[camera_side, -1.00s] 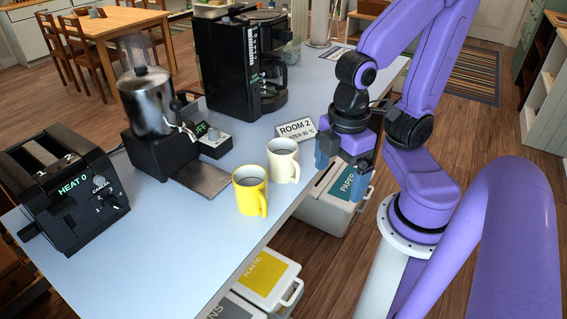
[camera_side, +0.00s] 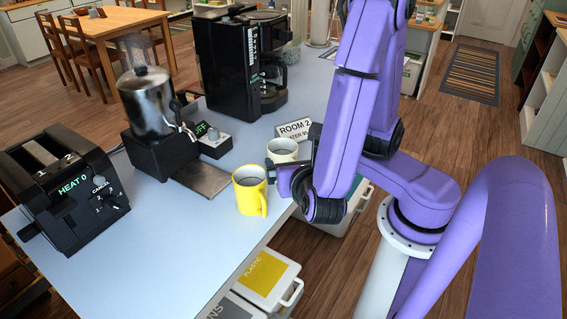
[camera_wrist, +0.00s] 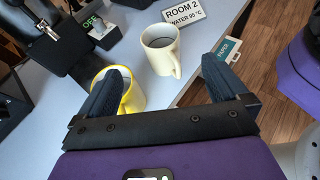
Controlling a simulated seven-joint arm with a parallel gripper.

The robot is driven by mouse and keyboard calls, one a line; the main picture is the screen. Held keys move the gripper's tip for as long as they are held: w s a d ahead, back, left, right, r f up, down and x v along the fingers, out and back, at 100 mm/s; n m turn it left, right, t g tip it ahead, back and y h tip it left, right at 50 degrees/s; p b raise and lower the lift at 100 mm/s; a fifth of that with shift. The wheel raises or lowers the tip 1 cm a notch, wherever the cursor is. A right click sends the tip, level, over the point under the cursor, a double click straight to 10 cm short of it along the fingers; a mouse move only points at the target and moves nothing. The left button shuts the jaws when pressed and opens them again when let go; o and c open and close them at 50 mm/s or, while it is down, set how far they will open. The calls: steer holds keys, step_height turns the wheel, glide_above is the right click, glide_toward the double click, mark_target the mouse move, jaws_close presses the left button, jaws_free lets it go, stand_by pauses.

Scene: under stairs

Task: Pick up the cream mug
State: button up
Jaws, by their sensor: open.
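The cream mug (camera_side: 283,151) stands upright on the table, behind and right of the yellow mug (camera_side: 249,190). In the side view my gripper (camera_side: 284,180) is low at the table edge and hides the cream mug's lower part. In the wrist view the cream mug (camera_wrist: 160,48) is ahead of and between my two open fingers (camera_wrist: 163,80), apart from them, its handle toward the lower right. The yellow mug (camera_wrist: 131,97) is partly hidden behind the left finger; I cannot tell whether they touch.
A ROOM 2 sign (camera_side: 295,129) stands just behind the cream mug. A metal boiler (camera_side: 148,102), coffee maker (camera_side: 240,65) and toaster (camera_side: 68,188) stand farther left and back. Bins (camera_side: 267,275) are below the table edge. The front left tabletop is clear.

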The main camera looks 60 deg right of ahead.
glide_toward(280, 144)
steer(key=shift+x, duration=2.95)
steer(key=c, duration=1)
steer(key=shift+c, duration=0.2)
step_height(280, 144, up, 10)
